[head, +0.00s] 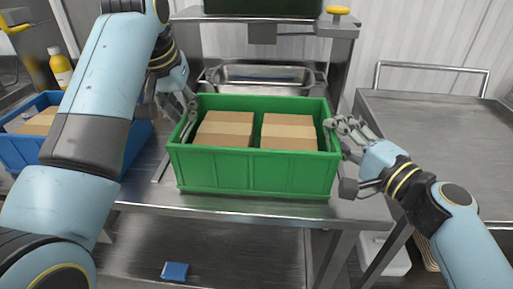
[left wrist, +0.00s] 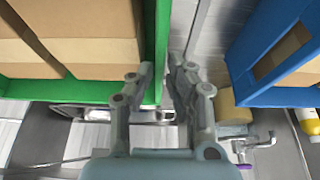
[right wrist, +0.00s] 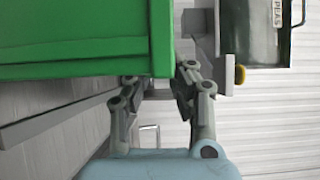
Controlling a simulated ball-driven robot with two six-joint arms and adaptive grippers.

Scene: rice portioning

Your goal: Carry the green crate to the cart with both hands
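The green crate (head: 252,174) stands level on the steel table and holds two brown boxes (head: 224,128) (head: 289,132). My left gripper (head: 182,107) is at the crate's left wall. In the left wrist view its fingers (left wrist: 160,72) lie on both sides of the green wall (left wrist: 156,28), close against it. My right gripper (head: 346,128) is at the right wall. In the right wrist view its fingers (right wrist: 162,80) flank the end of the green wall (right wrist: 162,35), one tip partly hidden. Both look shut on the walls. The cart (head: 440,130) with a rail handle stands at right.
A blue crate (head: 15,152) with a box stands left of the green crate, partly behind my left arm. A steel pan (head: 262,75) is behind the green crate. A yellow bottle (head: 60,68) stands at back left. A blue item (head: 175,271) lies on the lower shelf. The cart top is clear.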

